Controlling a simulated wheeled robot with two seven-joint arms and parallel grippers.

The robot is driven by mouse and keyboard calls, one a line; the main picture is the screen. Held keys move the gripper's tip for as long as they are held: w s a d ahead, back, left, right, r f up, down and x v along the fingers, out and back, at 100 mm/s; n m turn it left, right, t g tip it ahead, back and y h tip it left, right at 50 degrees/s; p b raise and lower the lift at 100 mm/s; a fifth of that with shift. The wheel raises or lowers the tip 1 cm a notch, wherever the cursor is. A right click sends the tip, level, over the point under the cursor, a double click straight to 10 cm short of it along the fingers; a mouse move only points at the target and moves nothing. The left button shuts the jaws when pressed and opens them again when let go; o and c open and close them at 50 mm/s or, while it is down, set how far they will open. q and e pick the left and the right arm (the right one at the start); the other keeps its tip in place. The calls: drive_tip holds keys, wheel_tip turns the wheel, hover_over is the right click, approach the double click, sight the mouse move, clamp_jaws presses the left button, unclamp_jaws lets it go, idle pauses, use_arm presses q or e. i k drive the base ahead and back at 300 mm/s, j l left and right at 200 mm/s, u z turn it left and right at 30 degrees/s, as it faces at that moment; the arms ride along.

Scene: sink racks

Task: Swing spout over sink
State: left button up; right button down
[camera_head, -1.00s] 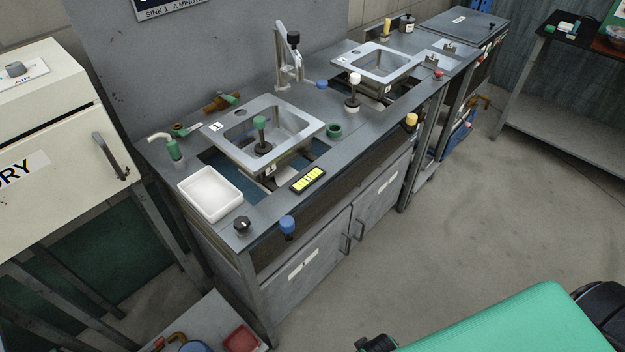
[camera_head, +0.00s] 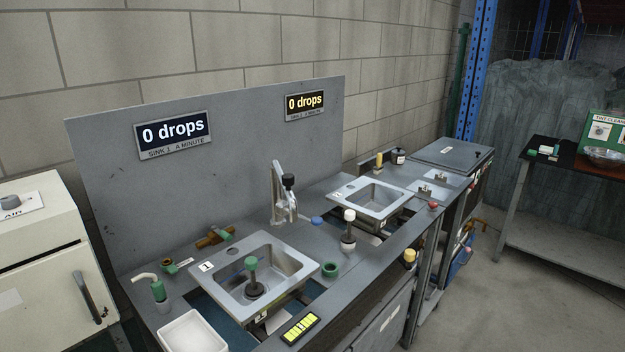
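A grey metal spout (camera_head: 278,190) with a black knob stands upright on the counter between the two sinks. A blue-tipped handle (camera_head: 316,220) sits low at its right. The sink marked 1 (camera_head: 225,289) is nearer, with a green-topped plunger-like piece (camera_head: 252,270) standing in its basin. The second sink (camera_head: 349,190) lies farther right, with a white-knobbed post (camera_head: 348,232) at its near edge. The spout's outlet is hard to make out, and it does not clearly reach over either basin. Neither of my grippers shows.
Two signs, one on the left (camera_head: 174,134) and one on the right (camera_head: 305,105), read "0 drops". A white tray (camera_head: 190,336), a black and yellow panel (camera_head: 300,328) and a green ring (camera_head: 330,269) line the near counter. A cream cabinet (camera_head: 45,270) is at left. Open floor lies at right.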

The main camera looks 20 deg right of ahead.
sight(287, 180)
drive_tip(key=i+l+z, duration=0.15)
drive_tip(key=i+l, duration=0.7)
drive_tip(key=i, duration=0.1)
